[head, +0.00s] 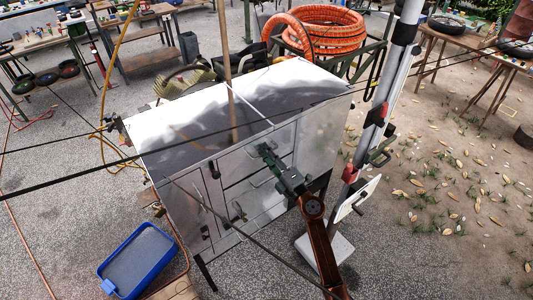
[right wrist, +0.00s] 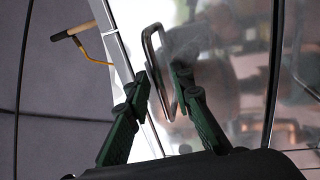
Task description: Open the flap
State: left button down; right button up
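A shiny metal cabinet cart (head: 185,125) stands in the middle of the head view. Its front has several panels, some with bar handles; which one is the flap is not certain. My right gripper (head: 267,153) is at the upper part of the front face. In the right wrist view the green fingers of the right gripper (right wrist: 160,77) are apart. A bent metal bar handle (right wrist: 149,45) on a reflective panel (right wrist: 240,75) runs between the fingers, closer to the right one. I cannot tell whether they touch it. My left gripper is not in view.
An orange coiled hose (head: 325,30) lies on a stand behind the cart. A blue tray (head: 108,284) is on the ground at front left. A grey and white post (head: 385,80) rises right of the cart. Workbenches stand at the back. Thin dark cables cross the view.

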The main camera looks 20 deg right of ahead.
grip_shut()
dwell(0.5)
